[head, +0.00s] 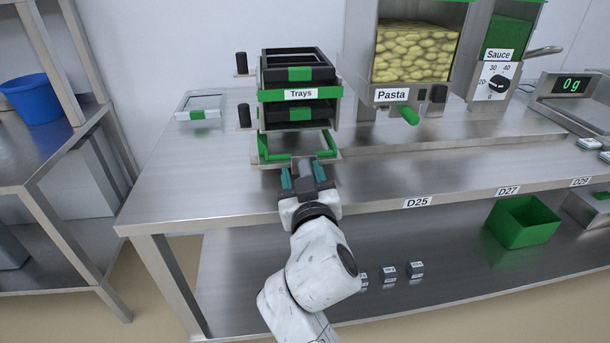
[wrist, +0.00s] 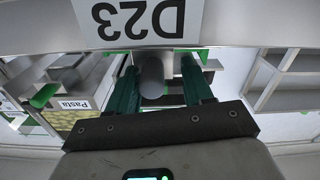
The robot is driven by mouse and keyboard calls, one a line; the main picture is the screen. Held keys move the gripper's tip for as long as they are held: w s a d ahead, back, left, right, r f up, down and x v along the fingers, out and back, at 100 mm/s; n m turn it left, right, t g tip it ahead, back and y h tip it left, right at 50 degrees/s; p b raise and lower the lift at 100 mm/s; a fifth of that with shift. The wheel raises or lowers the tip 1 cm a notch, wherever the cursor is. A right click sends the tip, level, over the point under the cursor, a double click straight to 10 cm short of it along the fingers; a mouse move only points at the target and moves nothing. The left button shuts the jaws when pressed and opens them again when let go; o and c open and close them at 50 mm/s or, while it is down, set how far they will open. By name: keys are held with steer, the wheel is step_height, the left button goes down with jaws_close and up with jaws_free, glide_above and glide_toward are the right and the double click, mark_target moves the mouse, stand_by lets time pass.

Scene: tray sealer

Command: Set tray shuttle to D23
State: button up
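The tray shuttle (head: 264,148), a metal carrier with green edges, sits on the bench under the tray dispenser. My gripper (head: 303,175) is at the bench's front edge, just in front of the shuttle, with its teal fingers apart. In the wrist view, which is upside down, a round grey knob (wrist: 150,82) lies between the fingers of my gripper (wrist: 158,80), with gaps showing on both sides. The D23 label (wrist: 137,17) is close by in the wrist view; in the head view it is hidden behind my gripper.
The tray dispenser (head: 300,95) holds dark trays. The pasta hopper (head: 394,95) and sauce unit (head: 498,56) stand to its right. Labels D25 (head: 417,202) and D27 (head: 508,190) mark the front edge. A green bin (head: 523,222) and small dark blocks sit on the lower shelf.

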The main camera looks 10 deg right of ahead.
steer(key=shift+d, duration=0.1)
steer(key=shift+s, duration=0.3)
steer(key=s+p, duration=0.1)
steer(key=s, duration=0.9)
steer(key=shift+s, duration=0.15)
